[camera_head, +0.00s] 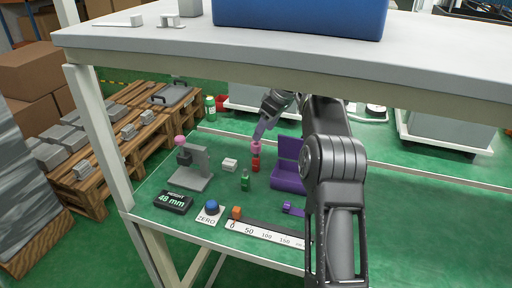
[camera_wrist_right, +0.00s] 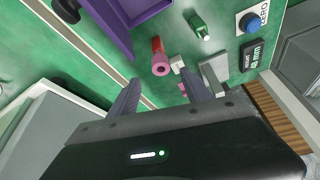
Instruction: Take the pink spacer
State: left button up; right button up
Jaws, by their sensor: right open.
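A pink spacer (camera_head: 256,146) sits on top of a red column (camera_head: 256,162) on the green lower table. In the right wrist view the spacer (camera_wrist_right: 160,69) is a pink ring on the end of the red column (camera_wrist_right: 156,46). My right gripper (camera_head: 259,133) is just above the spacer in the head view. In the wrist view its fingers (camera_wrist_right: 158,88) are apart, with the ring a little beyond the gap between their tips. Nothing is held. My left gripper is in neither view.
A grey height gauge (camera_head: 204,160) with a pink top stands left of the column. A white block (camera_head: 230,164) and a green bottle (camera_head: 245,181) are close by. A purple holder (camera_head: 287,170) stands to the right. The upper shelf (camera_head: 280,52) overhangs the table.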

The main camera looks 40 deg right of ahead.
aim_at(256, 147)
jog(key=shift+x, duration=1.05)
jog(key=shift+f, duration=0.1)
jog(key=x, duration=0.5)
jog(key=shift+b, duration=0.35)
jog(key=shift+c, duration=0.3)
grip_shut()
